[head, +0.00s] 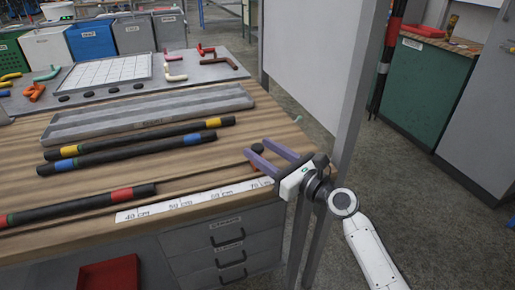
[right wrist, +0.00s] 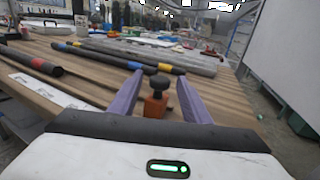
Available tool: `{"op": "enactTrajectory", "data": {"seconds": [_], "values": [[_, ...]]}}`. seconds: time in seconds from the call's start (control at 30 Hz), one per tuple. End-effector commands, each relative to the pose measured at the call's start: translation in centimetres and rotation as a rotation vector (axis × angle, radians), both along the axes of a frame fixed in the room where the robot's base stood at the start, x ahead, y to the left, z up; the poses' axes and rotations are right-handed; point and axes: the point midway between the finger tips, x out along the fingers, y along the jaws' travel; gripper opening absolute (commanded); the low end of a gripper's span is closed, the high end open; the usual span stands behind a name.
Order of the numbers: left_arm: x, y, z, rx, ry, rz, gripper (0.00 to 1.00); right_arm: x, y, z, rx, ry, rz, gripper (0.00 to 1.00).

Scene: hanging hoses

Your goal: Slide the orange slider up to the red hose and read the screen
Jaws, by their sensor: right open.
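The orange slider (right wrist: 155,106) with its dark knob (right wrist: 159,82) stands between the spread purple fingers of my right gripper (right wrist: 160,78) in the right wrist view. A black hose with a red band (head: 122,193) and a green band lies at the left behind the white centimetre scale (head: 190,202). It also shows in the right wrist view (right wrist: 36,64). No screen reading is visible. My left gripper is out of view.
Two more black hoses with blue and yellow bands (head: 140,137) lie behind, before a grey metal tray (head: 150,112). A grey post (head: 362,80) and white panel (head: 310,45) stand right of the table. A red bin (head: 108,272) is below the front edge.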

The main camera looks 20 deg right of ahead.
Motion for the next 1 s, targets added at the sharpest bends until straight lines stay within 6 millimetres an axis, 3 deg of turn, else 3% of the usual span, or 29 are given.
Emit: {"op": "enactTrajectory", "data": {"seconds": [0.2, 0.5, 0.77, 1.0], "values": [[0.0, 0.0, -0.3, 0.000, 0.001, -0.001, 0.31, 1.8, 0.9, 0.0, 0.001, 0.000, 0.001, 0.43], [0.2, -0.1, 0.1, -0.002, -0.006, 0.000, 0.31, 2.0, 0.9, 0.0, 0.000, 0.001, 0.000, 0.43], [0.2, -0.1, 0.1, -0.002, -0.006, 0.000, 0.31, 2.0, 0.9, 0.0, 0.000, 0.001, 0.000, 0.00], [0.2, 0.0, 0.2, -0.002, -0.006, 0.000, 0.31, 2.1, 0.9, 0.0, 0.000, 0.001, -0.005, 0.00]]}}
